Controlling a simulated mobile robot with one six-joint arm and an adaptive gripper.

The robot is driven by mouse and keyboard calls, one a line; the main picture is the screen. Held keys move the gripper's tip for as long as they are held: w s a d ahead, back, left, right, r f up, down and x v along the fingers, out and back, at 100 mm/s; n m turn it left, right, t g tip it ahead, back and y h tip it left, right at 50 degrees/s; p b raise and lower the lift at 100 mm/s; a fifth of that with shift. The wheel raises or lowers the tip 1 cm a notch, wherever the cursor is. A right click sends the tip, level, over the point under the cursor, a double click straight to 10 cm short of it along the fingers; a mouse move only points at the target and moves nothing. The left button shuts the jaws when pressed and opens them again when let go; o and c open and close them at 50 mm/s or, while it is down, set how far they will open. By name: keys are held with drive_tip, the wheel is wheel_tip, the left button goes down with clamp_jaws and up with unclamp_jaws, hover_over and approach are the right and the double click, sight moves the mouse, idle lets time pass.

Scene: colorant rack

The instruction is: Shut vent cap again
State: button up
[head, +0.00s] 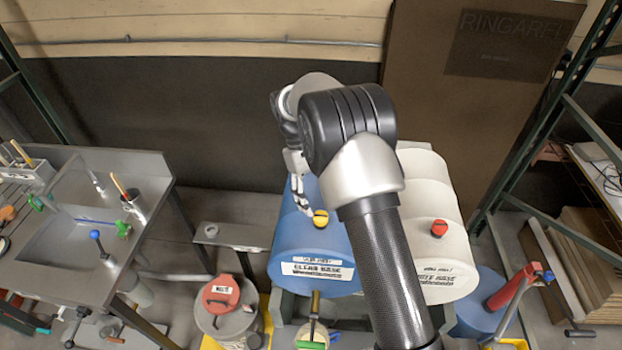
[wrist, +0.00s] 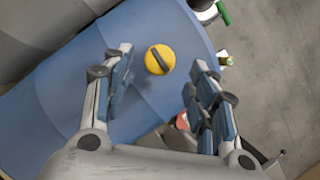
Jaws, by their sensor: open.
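The yellow vent cap (head: 321,218) sits on top of the blue drum (head: 318,250) labelled "CLEAR BASE". It also shows in the wrist view (wrist: 159,60), round with a dark bar across its top. My gripper (head: 300,200) is just left of the cap in the head view. In the wrist view my gripper (wrist: 158,85) is open and empty, with the cap beyond and between its two fingers. The fingers do not touch the cap. I cannot tell whether the cap is fully seated.
A cream drum (head: 430,200) with a red cap (head: 439,228) lies right of the blue drum. A grey can with a red lid (head: 221,294) stands at the front left. A grey sink bench (head: 90,260) is at the left. A green shelf frame (head: 520,130) stands at the right.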

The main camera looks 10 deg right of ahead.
drive_tip(key=v, duration=0.7)
drive_tip(key=shift+r, duration=0.3)
drive_tip(key=shift+w, duration=0.1)
